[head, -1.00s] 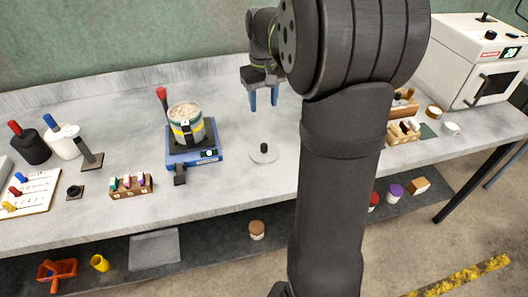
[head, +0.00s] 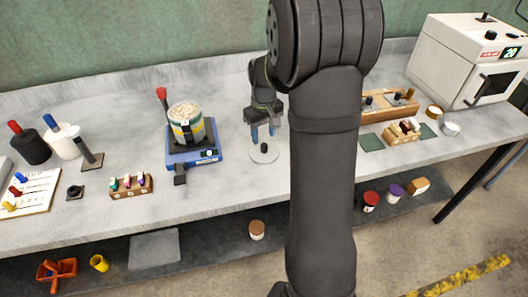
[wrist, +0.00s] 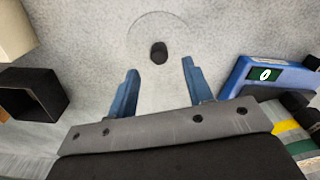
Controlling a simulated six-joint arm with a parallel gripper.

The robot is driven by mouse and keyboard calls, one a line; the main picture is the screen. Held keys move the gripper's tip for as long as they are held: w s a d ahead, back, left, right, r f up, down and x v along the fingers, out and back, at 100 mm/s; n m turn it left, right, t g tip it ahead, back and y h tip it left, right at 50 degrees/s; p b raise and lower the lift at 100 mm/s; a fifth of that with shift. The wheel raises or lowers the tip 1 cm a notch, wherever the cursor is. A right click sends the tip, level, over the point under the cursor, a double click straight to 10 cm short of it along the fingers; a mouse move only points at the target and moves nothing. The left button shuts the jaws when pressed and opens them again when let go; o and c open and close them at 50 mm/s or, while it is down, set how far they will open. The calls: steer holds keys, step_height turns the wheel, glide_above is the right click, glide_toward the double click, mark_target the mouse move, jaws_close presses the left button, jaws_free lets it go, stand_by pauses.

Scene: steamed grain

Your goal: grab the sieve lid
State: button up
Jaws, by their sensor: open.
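The sieve lid (head: 258,157) is a pale, nearly clear disc lying flat on the bench, with a short black knob (head: 264,148) at its centre. In the wrist view the lid (wrist: 140,28) shows as a faint round outline, with its dark knob (wrist: 159,53) in the middle. My gripper (head: 263,134) points down just above the lid. Its blue fingers are apart and empty. In the wrist view the knob lies just beyond the gap between the fingertips (wrist: 160,66), roughly centred on it. I see no contact.
A blue scale (head: 205,160) carrying a sieve of grain (head: 185,118) stands left of the lid. A wooden tool rack (head: 388,105) and small wooden box (head: 402,133) stand right, partly behind my arm. The bench around the lid is clear.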

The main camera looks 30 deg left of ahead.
mark_target(264, 144)
step_height(264, 144, down, 5)
steer(key=shift+f, duration=0.1)
steer(key=shift+c, duration=0.5)
steer(key=shift+w, duration=0.1)
jaws_close()
